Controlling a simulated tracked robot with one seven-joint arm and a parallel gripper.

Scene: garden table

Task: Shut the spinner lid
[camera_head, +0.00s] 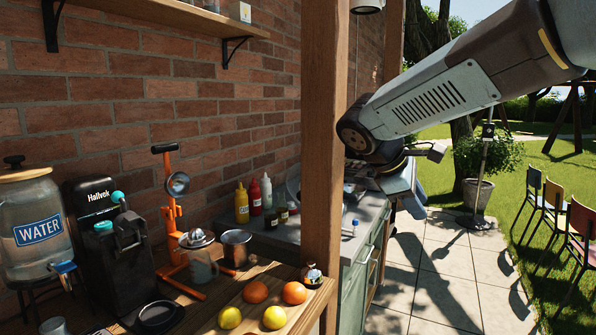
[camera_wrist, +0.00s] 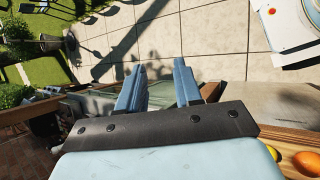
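I cannot make out a spinner or its lid in either view. The wooden post (camera_head: 324,130) hides part of the grey counter (camera_head: 356,226) in the head view, and my arm covers the area right of the post. My gripper (camera_wrist: 159,84) shows in the wrist view with its two blue fingers apart and nothing between them. Beyond the fingertips are the counter's edge and the stone paving. In the head view the end of my arm hangs just right of the post, above the counter's right side; the fingers are not clear there.
A wooden table (camera_head: 262,315) at lower left bears oranges (camera_head: 294,293), lemons (camera_head: 275,317), a black drink machine (camera_head: 108,240) and an orange press (camera_head: 172,215). A water dispenser (camera_head: 35,225) stands at far left. Sauce bottles (camera_head: 254,195) stand by the wall. Paving (camera_head: 440,265) at right is open.

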